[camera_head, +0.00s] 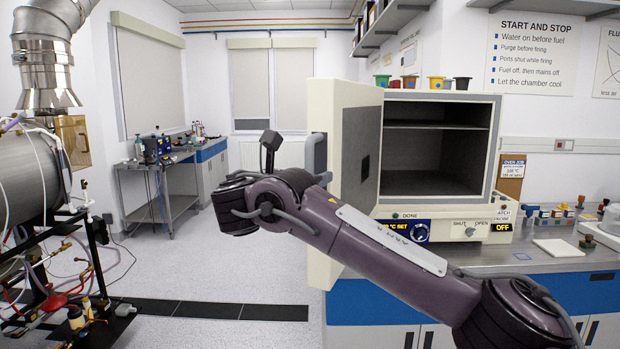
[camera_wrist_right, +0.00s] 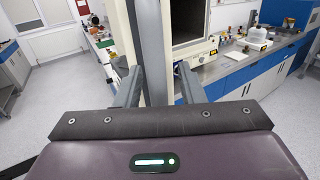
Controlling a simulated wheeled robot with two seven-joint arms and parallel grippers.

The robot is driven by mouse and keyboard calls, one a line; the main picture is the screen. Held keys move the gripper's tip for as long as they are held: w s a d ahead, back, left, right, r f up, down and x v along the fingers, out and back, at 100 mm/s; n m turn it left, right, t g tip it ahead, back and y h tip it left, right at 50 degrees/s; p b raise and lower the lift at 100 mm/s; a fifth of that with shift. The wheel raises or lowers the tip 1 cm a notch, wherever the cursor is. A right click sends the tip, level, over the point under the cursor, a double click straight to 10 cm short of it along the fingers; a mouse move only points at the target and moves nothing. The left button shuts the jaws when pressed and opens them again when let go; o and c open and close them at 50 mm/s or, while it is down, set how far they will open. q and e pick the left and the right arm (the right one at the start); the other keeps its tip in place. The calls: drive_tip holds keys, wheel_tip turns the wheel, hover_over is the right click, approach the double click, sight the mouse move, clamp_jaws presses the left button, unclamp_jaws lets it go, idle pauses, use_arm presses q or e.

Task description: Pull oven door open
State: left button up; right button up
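The oven (camera_head: 440,150) stands on the bench with its chamber open to view. Its cream door (camera_head: 345,150) is swung wide out to the left. A gap shows between the handle and the right finger. My left gripper is not in view.
Coloured cups (camera_head: 410,82) stand on the oven top. The bench (camera_head: 470,259) holds a white board (camera_head: 558,246) and small bottles to the right. A metal chamber with pipes (camera_head: 30,175) stands at far left. The floor (camera_head: 225,260) between is clear.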

drive_tip(key=shift+s+a, duration=0.1)
drive_tip(key=shift+a, duration=0.05)
drive_tip(key=shift+s+a+f, duration=0.15)
drive_tip(key=shift+s+a, duration=0.05)
drive_tip(key=shift+a, duration=0.05)
drive_tip(key=b+v, duration=0.3)
drive_tip(key=v, duration=0.4)
drive_tip(key=shift+d, duration=0.1)
